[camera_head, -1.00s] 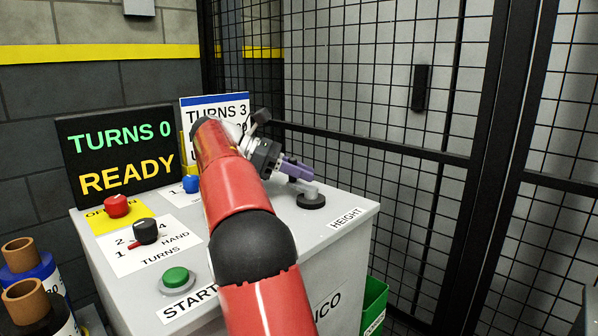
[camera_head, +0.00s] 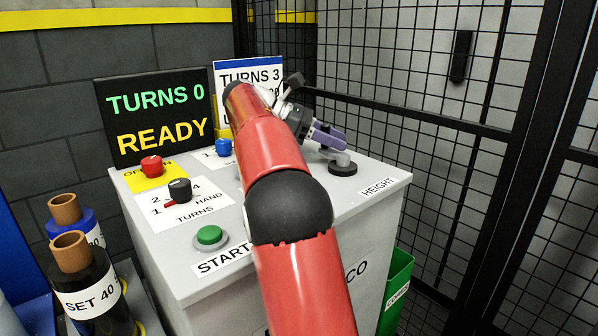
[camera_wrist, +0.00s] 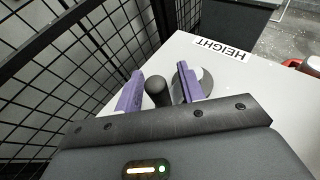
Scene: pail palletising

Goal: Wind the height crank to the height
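The height crank (camera_head: 343,168) is on the cabinet top beside the HEIGHT label (camera_head: 378,187). It has a dark round base and a grey arm. My gripper (camera_head: 328,138), with purple fingers, is at the crank. In the wrist view, the crank's dark upright knob (camera_wrist: 157,92) stands between the two fingers of my gripper (camera_wrist: 162,80), with gaps visible on both sides. The fingers are apart, so the gripper is open around the knob. The crank's round base (camera_wrist: 181,80) is partly hidden behind the right finger. My red arm hides part of the cabinet top.
A display (camera_head: 155,115) reads TURNS 0, READY. A sheet (camera_head: 249,75) reading TURNS 3 is partly covered by my arm. The cabinet (camera_head: 185,262) carries red, black, blue and green controls. Mesh fencing (camera_head: 400,75) stands close behind; a green bin (camera_head: 397,290) is at right.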

